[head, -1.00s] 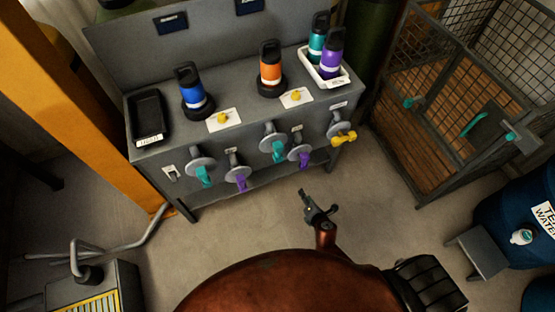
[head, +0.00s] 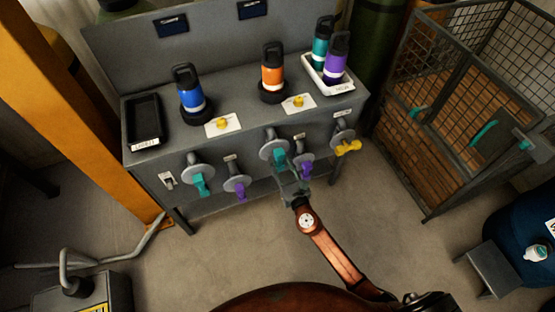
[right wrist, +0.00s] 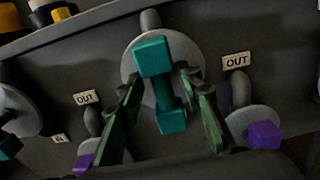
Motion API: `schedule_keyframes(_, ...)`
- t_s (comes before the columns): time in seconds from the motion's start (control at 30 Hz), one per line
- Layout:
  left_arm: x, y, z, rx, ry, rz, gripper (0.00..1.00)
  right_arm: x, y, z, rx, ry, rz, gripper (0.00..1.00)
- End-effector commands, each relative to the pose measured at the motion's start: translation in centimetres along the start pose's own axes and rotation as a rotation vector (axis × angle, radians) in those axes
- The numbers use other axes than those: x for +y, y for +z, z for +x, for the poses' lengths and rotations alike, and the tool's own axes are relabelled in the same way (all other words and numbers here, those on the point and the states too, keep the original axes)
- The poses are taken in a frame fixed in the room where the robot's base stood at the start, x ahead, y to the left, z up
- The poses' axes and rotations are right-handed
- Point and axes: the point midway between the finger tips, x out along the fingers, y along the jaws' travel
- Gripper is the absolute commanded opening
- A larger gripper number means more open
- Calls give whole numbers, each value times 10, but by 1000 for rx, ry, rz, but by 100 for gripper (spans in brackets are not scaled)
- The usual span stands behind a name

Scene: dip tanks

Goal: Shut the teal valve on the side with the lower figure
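The right-hand teal valve (head: 281,158) is on the bench front below the orange bottle. In the right wrist view its teal handle (right wrist: 165,85) hangs before a round grey plate, tilted slightly. My right gripper (head: 293,190) is just in front of and below this valve. In the wrist view its fingers (right wrist: 166,110) are open, one on each side of the handle, with gaps visible. The left-hand teal valve (head: 200,185) hangs below the blue bottle. Two small dark displays, left (head: 172,25) and right (head: 252,9), are on the back panel; their figures are too small to read. My left gripper is out of view.
Purple valves (head: 237,187) and (head: 304,165) flank the right-hand teal valve, near my fingers; both have "OUT" labels in the wrist view. A yellow valve (head: 347,147) is at the right end. Bottles (head: 192,95) stand on the bench (head: 233,85). A wire cage (head: 440,130) stands to the right.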

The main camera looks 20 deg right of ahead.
Motion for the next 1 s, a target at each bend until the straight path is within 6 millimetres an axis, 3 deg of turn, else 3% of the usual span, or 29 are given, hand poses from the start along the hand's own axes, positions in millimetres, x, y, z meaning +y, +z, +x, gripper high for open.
schedule_keyframes(0.4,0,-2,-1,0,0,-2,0,-2,0,10,1,-3,1,33)
schedule_keyframes(0.87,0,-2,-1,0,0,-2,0,-2,-1,9,1,-4,1,2)
schedule_keyframes(1.0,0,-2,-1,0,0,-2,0,-3,-1,9,1,-4,1,0)
